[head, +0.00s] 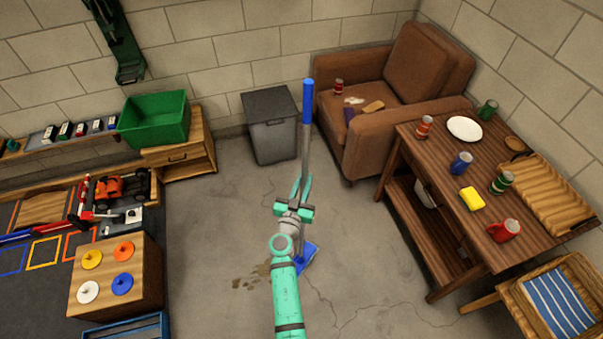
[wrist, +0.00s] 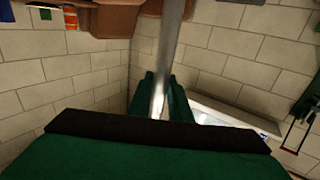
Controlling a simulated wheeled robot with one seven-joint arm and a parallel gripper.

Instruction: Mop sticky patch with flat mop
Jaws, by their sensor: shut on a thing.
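The flat mop (head: 307,132) stands nearly upright in the head view, with a blue grip on top, a grey shaft and a blue flat head (head: 308,259) at the floor. My gripper (head: 303,192) is shut on the mop's shaft. In the wrist view the shaft (wrist: 170,45) runs between the fingers (wrist: 160,100). The brown sticky patch (head: 250,281) lies on the concrete floor, to the left of the mop head. My arm hides part of the floor between them, so I cannot tell whether the head touches the patch.
A grey bin (head: 270,138) and a brown armchair (head: 375,115) stand at the back. A wooden table (head: 440,150) with cans, a plate and a yellow sponge is at the right. A block with coloured discs (head: 140,280) is at the left. The floor around the patch is clear.

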